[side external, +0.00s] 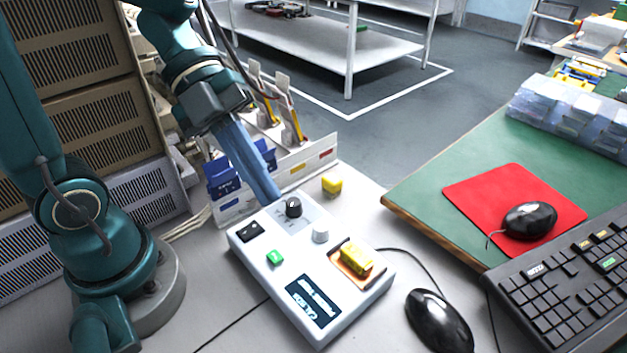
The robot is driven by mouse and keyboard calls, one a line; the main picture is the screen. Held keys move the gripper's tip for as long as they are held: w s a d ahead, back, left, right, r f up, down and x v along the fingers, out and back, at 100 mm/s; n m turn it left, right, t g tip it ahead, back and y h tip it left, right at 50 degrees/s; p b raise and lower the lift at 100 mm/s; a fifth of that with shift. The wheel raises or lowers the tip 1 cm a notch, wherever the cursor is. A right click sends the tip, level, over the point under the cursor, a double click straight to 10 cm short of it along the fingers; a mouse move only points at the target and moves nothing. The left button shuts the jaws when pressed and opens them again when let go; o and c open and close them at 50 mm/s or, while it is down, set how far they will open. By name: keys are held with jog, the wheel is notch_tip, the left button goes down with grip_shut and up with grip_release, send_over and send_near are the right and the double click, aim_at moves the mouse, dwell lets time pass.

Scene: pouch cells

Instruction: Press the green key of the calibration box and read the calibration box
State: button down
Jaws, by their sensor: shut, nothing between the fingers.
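The calibration box (243,258) is a white console on the light table, in the lower middle of the side external view. Its green key (275,257) is on the top face, left of the middle. Its dark display (313,301) has pale text that appears upside down and is too small to read surely. My gripper (268,194) is shut and empty, its long blue fingers pointing down at the box's far edge, beside the black knob (293,207). The fingertips are away from the green key; I cannot tell whether they touch the box.
The box also carries a black switch (249,231), a grey knob (320,235) and a yellow block (356,261) in a recess. Another yellow block (332,185) lies behind it. A rack with pouch cells (289,112) stands behind my gripper. A black mouse (438,321) is at right.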

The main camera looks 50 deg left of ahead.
aim_at(272, 253)
jog(key=shift+f, duration=4.4)
jog(key=shift+f, duration=0.4)
jog(key=shift+f, duration=0.4)
jog(key=shift+r, duration=0.85)
jog(key=shift+r, duration=2.5)
